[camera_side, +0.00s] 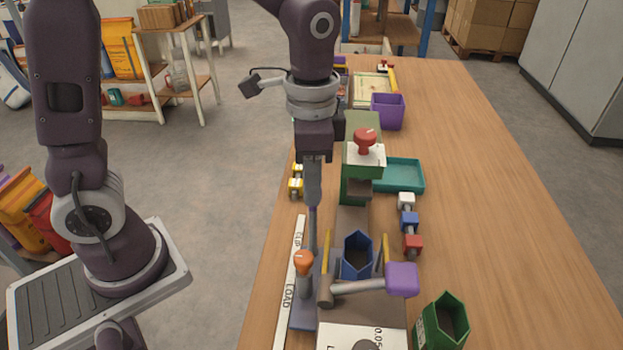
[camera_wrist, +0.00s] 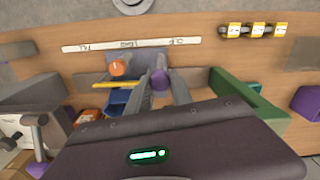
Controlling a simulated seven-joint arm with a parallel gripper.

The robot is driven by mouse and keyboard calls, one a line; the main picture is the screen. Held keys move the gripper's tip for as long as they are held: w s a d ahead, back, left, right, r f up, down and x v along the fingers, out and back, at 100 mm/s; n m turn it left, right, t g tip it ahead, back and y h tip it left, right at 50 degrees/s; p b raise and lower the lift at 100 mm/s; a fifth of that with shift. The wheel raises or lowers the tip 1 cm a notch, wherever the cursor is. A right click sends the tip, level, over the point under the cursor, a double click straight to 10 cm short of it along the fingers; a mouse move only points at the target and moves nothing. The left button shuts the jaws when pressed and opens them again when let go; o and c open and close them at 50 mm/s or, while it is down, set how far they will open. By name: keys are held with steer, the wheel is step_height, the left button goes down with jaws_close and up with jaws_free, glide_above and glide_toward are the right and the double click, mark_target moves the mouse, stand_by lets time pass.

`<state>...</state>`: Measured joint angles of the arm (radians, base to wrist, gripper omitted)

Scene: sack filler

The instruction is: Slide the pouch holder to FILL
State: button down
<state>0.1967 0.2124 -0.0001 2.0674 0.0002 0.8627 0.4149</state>
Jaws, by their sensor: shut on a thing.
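The pouch holder appears to be the blue open-topped pocket (camera_side: 357,257), set between two yellow posts on a grey slide. It is partly hidden behind my fingers in the wrist view (camera_wrist: 118,103). My gripper (camera_side: 312,205) points down at the slide's left side. In the wrist view its fingers (camera_wrist: 161,90) are shut on an upright purple peg (camera_wrist: 161,80). An orange knob (camera_side: 303,262) stands on the slide near the peg. A white strip (camera_side: 291,285) lies alongside; CLIP and LOAD read in the side view, and FILL shows at its left end in the wrist view.
A grey lever with a purple block (camera_side: 401,279) crosses in front of the pocket. A green press with a red knob (camera_side: 366,141) stands behind, beside a teal tray (camera_side: 403,174). A green bin (camera_side: 444,322) is at front right. The table's right side is clear.

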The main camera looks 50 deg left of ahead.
stand_by(0.3)
steer(key=s+d, duration=0.9)
steer(key=shift+s+d, duration=0.2)
steer(key=shift+d, duration=0.15)
steer(key=c, duration=1.4)
jaws_free()
steer(key=shift+s+d, duration=0.1)
steer(key=shift+o, duration=1.4)
steer(key=shift+r, duration=0.1)
step_height(320, 180, up, 7)
steer(key=s+a+r+n+t, duration=0.1)
steer(key=s+a+n+t, duration=0.1)
steer(key=a, duration=0.6)
steer(key=s+a+n+t, duration=0.2)
steer(key=a+n+t, duration=0.1)
steer(key=a+n, duration=0.2)
steer(key=a, duration=0.2)
steer(key=shift+s+a+r+t, duration=0.15)
steer(key=shift+a+r+t, duration=0.15)
steer(key=shift+a+r, duration=0.1)
